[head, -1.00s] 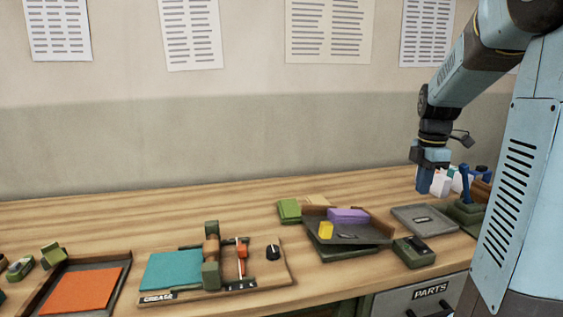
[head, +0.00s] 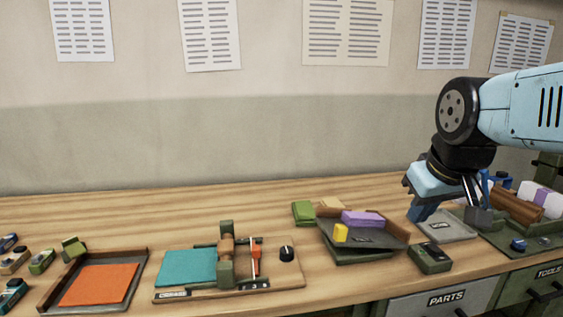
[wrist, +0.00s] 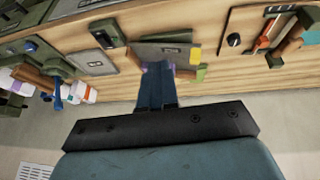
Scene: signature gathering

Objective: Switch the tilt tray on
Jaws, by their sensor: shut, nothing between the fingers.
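The tilt tray (head: 382,236) sits at the right middle of the bench, a dark slanted tray with a brown back wall, holding a purple block (head: 368,219) and a yellow piece (head: 341,233). A small dark green box (head: 430,258) with a black top detail lies just right of its front corner; whether it is the tray's switch I cannot tell. It also shows in the wrist view (wrist: 108,32). My gripper (head: 418,214) is shut and empty, tilted, above the bench between the tray and a grey plate. In the wrist view its blue fingers (wrist: 157,75) point toward the tray (wrist: 165,51), partly covering it.
The grey flat plate (head: 455,231) is right of the tray. A teal-topped device with a black knob (head: 287,253) is left. Bare bench lies behind.

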